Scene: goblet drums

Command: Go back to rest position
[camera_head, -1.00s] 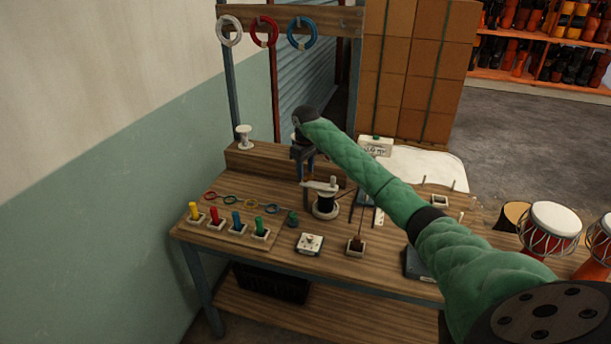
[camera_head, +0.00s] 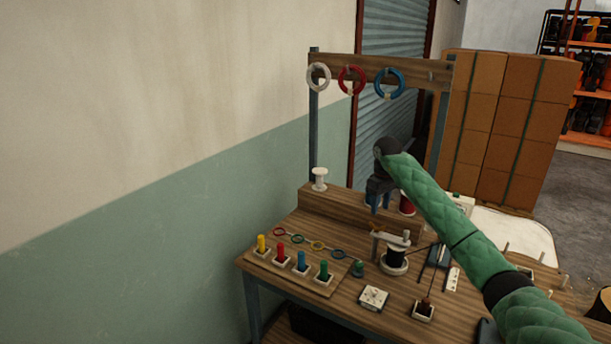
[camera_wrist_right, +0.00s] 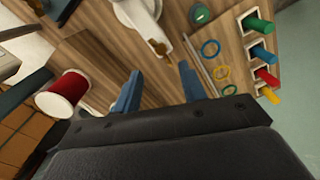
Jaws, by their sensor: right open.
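My right gripper (camera_head: 376,203) hangs over the back of the wooden workbench (camera_head: 345,292), at the end of my green padded arm in the head view. In the right wrist view my right gripper (camera_wrist_right: 160,86) has two blue fingers spread apart with nothing between them. Bench wood shows below and beyond them. A red spool (camera_wrist_right: 62,94) stands to the left of the fingers there. The same red spool (camera_head: 407,204) is partly hidden behind my arm in the head view. My left gripper is not in view.
A dark spool on a stand (camera_head: 396,257) is near the gripper. A rack beam (camera_head: 424,73) holds white, red and blue rings. Cardboard boxes (camera_head: 520,125) stand behind. A wall (camera_head: 150,150) is on the left.

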